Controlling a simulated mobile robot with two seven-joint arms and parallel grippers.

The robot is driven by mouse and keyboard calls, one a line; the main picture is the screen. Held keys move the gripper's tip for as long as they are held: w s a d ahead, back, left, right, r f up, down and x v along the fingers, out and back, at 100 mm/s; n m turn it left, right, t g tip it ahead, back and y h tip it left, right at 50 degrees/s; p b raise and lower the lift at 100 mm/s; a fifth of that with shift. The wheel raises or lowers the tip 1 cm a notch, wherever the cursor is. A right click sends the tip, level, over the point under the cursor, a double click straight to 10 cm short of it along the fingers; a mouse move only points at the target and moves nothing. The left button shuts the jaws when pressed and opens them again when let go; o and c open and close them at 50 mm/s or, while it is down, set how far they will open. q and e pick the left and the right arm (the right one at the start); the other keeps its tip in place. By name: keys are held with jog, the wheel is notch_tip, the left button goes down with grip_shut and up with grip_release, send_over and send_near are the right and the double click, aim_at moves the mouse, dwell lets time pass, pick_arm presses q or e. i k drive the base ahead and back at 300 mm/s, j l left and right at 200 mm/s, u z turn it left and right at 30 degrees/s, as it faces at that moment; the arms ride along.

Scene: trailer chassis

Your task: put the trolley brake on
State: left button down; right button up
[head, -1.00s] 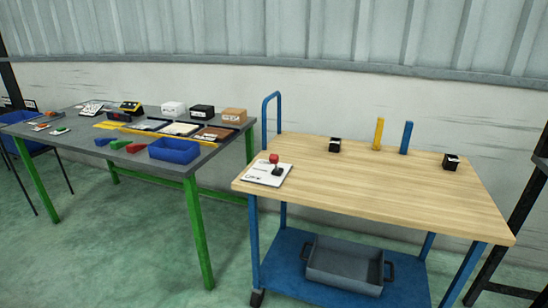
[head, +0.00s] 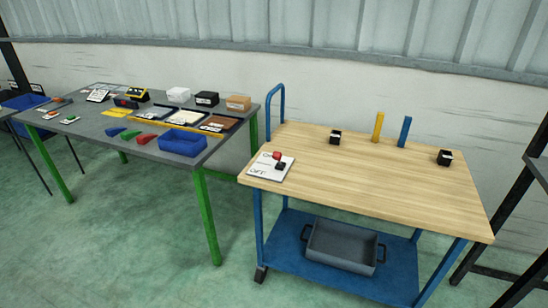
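The trolley (head: 390,185) has a light wooden top, a blue frame and a blue lower shelf. At its near left corner lies a white label plate (head: 262,174) with dark lettering, too small to read surely. On the plate stands a small lever with a red knob (head: 277,155) and a black base (head: 280,166). The knob shows just above and left of the base; I cannot tell how far the lever leans. Neither of my grippers is in view.
A grey tray (head: 340,250) sits on the lower shelf. Black blocks, a yellow post (head: 378,126) and a blue post (head: 404,132) stand along the trolley's back. A green-legged table (head: 90,140) with boxes and a blue bin (head: 183,142) stands left. Floor in front is clear.

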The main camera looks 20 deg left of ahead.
aim_at(276, 156)
jog(key=i+j, duration=0.35)
jog(key=i, duration=0.2)
jog(key=i+j, duration=0.35)
jog(key=i, duration=0.15)
jog(key=j+u, duration=0.05)
